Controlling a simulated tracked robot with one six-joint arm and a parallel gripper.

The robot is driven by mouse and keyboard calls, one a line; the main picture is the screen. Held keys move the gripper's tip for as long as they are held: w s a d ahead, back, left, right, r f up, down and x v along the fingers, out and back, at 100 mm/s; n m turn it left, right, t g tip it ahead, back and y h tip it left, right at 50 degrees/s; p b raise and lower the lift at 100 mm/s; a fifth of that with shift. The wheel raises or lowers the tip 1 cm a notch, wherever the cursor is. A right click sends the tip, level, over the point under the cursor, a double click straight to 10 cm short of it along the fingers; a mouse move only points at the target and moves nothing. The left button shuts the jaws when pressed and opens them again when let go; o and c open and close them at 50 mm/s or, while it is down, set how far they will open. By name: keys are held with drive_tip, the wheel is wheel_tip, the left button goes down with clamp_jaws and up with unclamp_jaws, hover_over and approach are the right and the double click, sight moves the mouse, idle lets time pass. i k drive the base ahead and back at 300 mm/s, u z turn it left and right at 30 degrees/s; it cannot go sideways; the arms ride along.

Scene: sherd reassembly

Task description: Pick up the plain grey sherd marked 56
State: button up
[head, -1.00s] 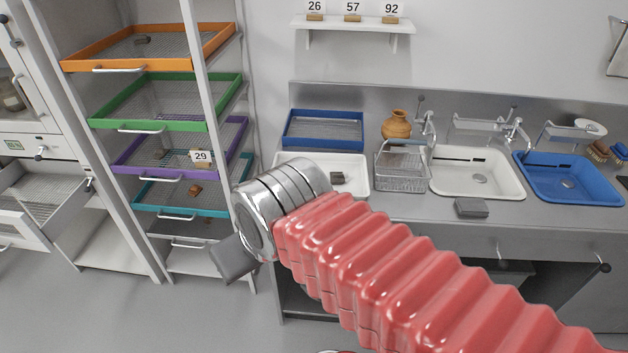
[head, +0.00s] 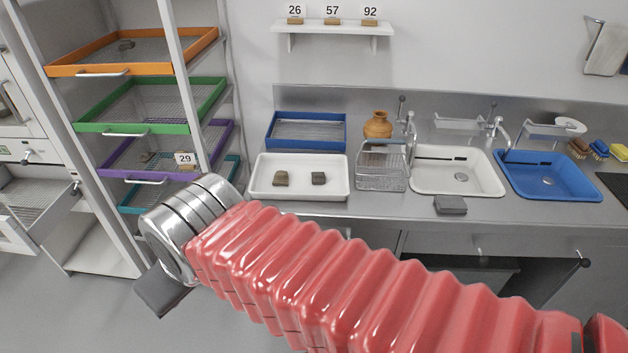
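No marking 56 can be read on any sherd. A dark grey sherd (head: 318,178) lies in the right half of the white tray (head: 300,197) on the counter. A brownish sherd (head: 281,178) lies to its left in the same tray. Another small dark sherd (head: 126,44) lies in the orange-rimmed rack tray. My gripper (head: 163,291) shows as a dark grey block beyond my silver wrist, at lower left in front of the rack. It appears well apart from the white tray. Its fingers cannot be made out, so its opening and any hold are hidden.
A blue tray (head: 306,131), a wire basket (head: 382,167) and a clay pot (head: 377,125) stand near the white tray. A white sink (head: 440,185) and blue sink (head: 565,187) are to the right. A grey block (head: 450,204) lies at the counter's front. Tags 26, 57, 92 stand on the shelf (head: 330,27).

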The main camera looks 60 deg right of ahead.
sight(317, 178)
drive_tip(key=z, duration=0.05)
drive_tip(key=i, duration=1)
drive_tip(key=u, duration=0.05)
